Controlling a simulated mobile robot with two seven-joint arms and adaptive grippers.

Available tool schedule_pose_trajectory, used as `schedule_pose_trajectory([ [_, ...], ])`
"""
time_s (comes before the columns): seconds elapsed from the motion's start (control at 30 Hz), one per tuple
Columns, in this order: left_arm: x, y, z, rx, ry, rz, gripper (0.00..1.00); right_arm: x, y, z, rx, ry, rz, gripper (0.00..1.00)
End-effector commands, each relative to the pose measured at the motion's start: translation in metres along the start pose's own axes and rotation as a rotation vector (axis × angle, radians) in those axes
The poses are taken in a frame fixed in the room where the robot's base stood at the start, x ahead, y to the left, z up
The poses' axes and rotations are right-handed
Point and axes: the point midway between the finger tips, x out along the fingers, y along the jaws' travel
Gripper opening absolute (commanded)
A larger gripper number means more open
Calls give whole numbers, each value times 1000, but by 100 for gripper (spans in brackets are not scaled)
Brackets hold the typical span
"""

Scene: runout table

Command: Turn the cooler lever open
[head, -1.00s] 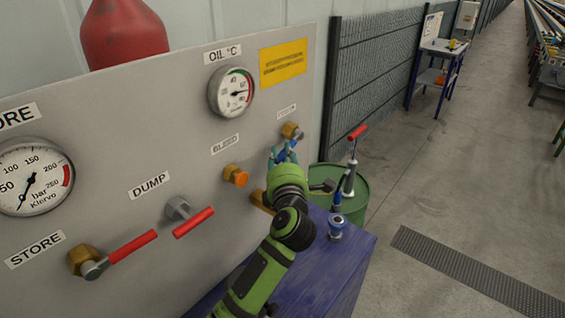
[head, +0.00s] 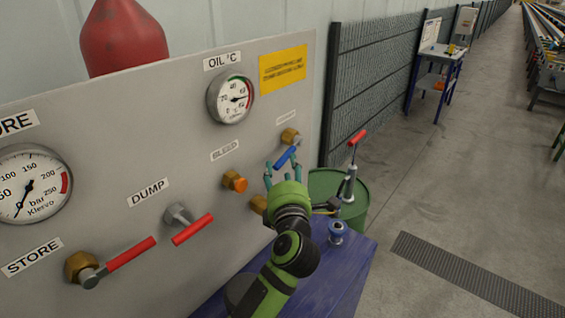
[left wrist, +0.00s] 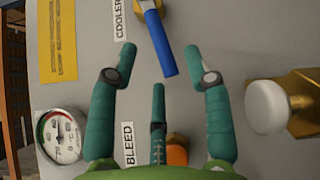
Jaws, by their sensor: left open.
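The blue cooler lever (head: 286,156) sits on a brass valve (head: 290,136) at the right end of the grey panel. It slants down and left in the head view. In the left wrist view the blue lever (left wrist: 158,42) points down beside the COOLER label (left wrist: 120,18). My green left gripper (head: 281,170) is open and empty just below the lever's free end. In the left wrist view the fingers of the left gripper (left wrist: 160,60) are spread, with the lever's end in the gap between the two upper fingertips; I see no clear contact.
The orange BLEED knob (head: 235,181) is left of the gripper, and the red DUMP lever (head: 193,229) farther left. A white knob (left wrist: 270,106) is near in the wrist view.

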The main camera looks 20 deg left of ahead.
Motion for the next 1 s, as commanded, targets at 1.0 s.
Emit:
schedule_pose_trajectory([
  [1.0,-78,31,9,73,-35,154,50,8,-1,2,1,-1,-1,0],
])
